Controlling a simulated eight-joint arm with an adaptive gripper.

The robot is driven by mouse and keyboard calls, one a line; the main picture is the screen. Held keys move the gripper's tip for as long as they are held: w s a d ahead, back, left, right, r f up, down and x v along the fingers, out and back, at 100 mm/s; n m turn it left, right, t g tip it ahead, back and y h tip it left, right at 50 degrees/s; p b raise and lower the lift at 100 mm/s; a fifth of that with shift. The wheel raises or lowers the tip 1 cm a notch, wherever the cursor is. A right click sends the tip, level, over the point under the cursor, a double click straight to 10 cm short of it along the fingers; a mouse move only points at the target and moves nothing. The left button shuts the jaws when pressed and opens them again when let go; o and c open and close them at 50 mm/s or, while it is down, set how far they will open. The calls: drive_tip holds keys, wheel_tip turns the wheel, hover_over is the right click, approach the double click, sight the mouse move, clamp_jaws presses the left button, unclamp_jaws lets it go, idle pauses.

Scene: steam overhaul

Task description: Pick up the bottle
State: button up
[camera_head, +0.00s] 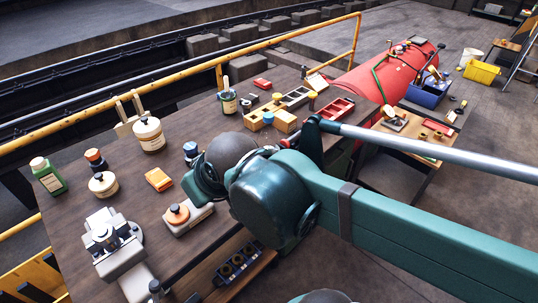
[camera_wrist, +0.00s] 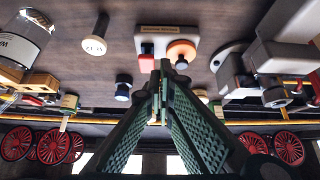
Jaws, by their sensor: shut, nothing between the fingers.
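Another small bottle-like container (camera_head: 190,151) with a dark blue body stands near my arm. I cannot tell which one is the bottle meant. My gripper (camera_wrist: 161,78) is shut and empty in the wrist view, its fingertips together, apart from the bottles. In the head view my arm hides it.
A cream jar (camera_head: 149,135), a round lidded pot (camera_head: 103,184), an orange block (camera_head: 158,179), a grey machine (camera_head: 114,245) and a plate with an orange knob (camera_head: 178,214) crowd the bench. A yellow rail (camera_head: 130,102) runs behind. Bare bench lies between several items.

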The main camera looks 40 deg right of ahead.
drive_tip(key=o, duration=1.2)
drive_tip(key=shift+r, duration=0.1)
wheel_tip(320, 180, up, 15)
drive_tip(key=m+g+h+p, duration=0.1)
drive_tip(key=m+g+p, duration=0.7)
drive_tip(key=p, duration=1.2)
hover_over(268, 115)
drive_tip(key=shift+s+a+m+t, duration=0.3)
drive_tip(key=shift+s+m+t, duration=0.1)
drive_tip(key=shift+m+t, duration=0.55)
drive_tip(key=shift+w+d+f, duration=0.1)
drive_tip(key=shift+w+f, duration=0.05)
drive_tip(key=shift+f, duration=1.2)
drive_tip(key=shift+f, duration=0.1)
